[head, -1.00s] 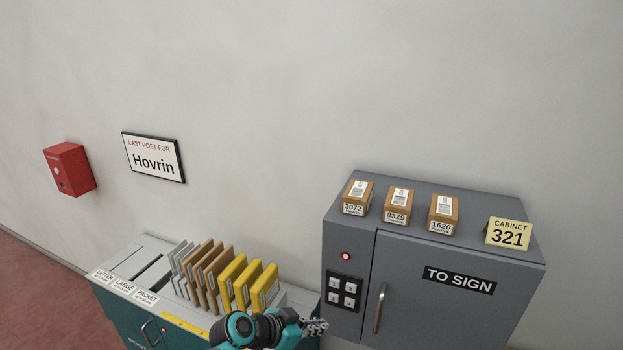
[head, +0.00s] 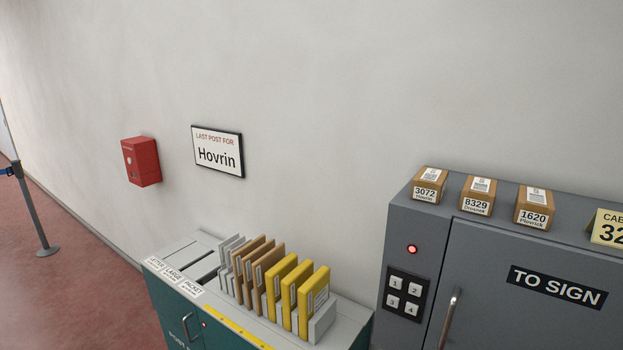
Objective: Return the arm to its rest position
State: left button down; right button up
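Neither of my arms nor either gripper shows in the head view now. The grey cabinet (head: 478,268) marked "TO SIGN" stands at the right, its door shut, with a vertical handle (head: 449,318). Its keypad (head: 405,294) has keys 1 to 4, and a red light (head: 412,249) glows above it. The teal post unit (head: 173,298) stands to the left of the cabinet.
Three boxes, 3072 (head: 428,185), 8329 (head: 478,195) and 1620 (head: 534,207), stand on the cabinet. Yellow packets (head: 313,298) and brown envelopes (head: 262,273) stand upright on the post unit. A red wall box (head: 141,162) and "Hovrin" sign (head: 217,152) hang behind. A barrier post (head: 36,212) stands left.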

grip_shut()
dwell(0.3)
dwell(1.2)
